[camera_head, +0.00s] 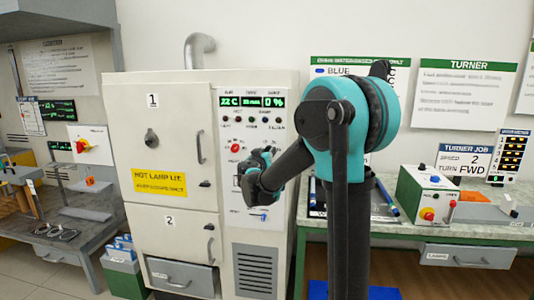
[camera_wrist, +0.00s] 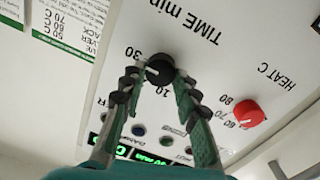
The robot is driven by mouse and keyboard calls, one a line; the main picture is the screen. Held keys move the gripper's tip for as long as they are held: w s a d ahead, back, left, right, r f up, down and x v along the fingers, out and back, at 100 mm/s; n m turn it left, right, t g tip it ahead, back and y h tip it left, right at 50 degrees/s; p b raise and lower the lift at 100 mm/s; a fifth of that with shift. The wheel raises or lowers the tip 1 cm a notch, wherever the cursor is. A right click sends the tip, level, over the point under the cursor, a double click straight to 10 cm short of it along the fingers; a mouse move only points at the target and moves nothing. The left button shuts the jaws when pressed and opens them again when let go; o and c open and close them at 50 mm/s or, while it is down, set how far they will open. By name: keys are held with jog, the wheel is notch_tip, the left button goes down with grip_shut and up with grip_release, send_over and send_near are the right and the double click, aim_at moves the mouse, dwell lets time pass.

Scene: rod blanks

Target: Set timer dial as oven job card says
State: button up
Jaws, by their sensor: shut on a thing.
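The black timer dial (camera_wrist: 158,68), marked TIME min with 30 and 10 beside it, is on the oven panel (camera_wrist: 215,60) in the wrist view. My gripper (camera_wrist: 158,82) is shut on the dial, a finger on each side. A pale mark shows on the dial's face; its exact setting is hard to read. In the head view my gripper (camera_head: 262,172) is at the control panel (camera_head: 230,205) and hides the dial. Green displays (camera_head: 251,101) there show 22 C, a blurred min value and 0 %. I cannot pick out an oven job card for certain.
A red HEAT C knob (camera_wrist: 247,112) sits close beside my gripper. The oven doors (camera_head: 165,125) are closed, with a yellow label (camera_head: 159,182). A green-topped poster (camera_head: 335,72) is partly hidden by my arm. A bench (camera_head: 480,230) with a turner control box stands right.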

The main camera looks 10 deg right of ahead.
jog(key=o, duration=1.2)
jog(key=shift+c, duration=0.2)
jog(key=v, duration=1.2)
